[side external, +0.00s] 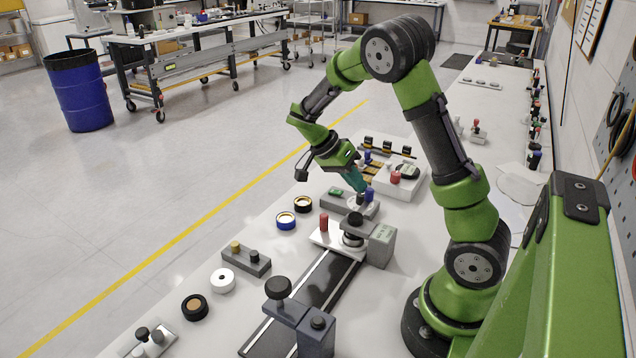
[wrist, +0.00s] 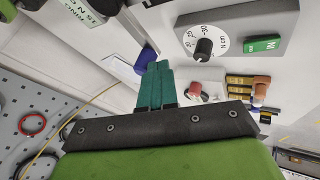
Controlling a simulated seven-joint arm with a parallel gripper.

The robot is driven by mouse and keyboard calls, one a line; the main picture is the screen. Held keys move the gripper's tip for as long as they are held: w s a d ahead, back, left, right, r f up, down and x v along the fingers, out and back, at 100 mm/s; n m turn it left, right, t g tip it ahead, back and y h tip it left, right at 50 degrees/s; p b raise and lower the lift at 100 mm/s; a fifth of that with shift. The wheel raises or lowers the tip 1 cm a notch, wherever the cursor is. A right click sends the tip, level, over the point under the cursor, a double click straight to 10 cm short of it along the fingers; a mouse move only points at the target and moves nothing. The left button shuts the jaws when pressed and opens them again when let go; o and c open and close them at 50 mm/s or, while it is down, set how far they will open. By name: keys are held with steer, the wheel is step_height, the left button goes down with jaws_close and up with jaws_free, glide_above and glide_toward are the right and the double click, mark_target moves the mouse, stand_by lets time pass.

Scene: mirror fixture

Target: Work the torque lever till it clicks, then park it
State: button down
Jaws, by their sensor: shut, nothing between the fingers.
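A grey torque unit (side external: 340,207) stands on the bench below my gripper. In the wrist view the grey unit (wrist: 265,22) shows a white dial (wrist: 191,42) marked in N cm, a black knob on it (wrist: 203,49) and a green label (wrist: 261,43). A blue handle (side external: 369,194), apparently the lever, stands at the unit's right end; it also shows in the wrist view (wrist: 146,58). My gripper (side external: 360,184) has its teal fingers together and empty, close beside the blue handle. Whether they touch it I cannot tell. The lever's arm is not clearly visible.
A white box with a red knob (side external: 395,177) stands just behind. In front are a white plate with a red handle (side external: 324,223), a grey block (side external: 381,245) and a dark track (side external: 325,282). Blue (side external: 286,220) and black (side external: 303,204) rings lie to the left.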

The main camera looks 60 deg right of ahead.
steer(key=shift+s+d+m+y, duration=0.2)
steer(key=shift+s+m+y, duration=0.35)
steer(key=shift+m, duration=0.35)
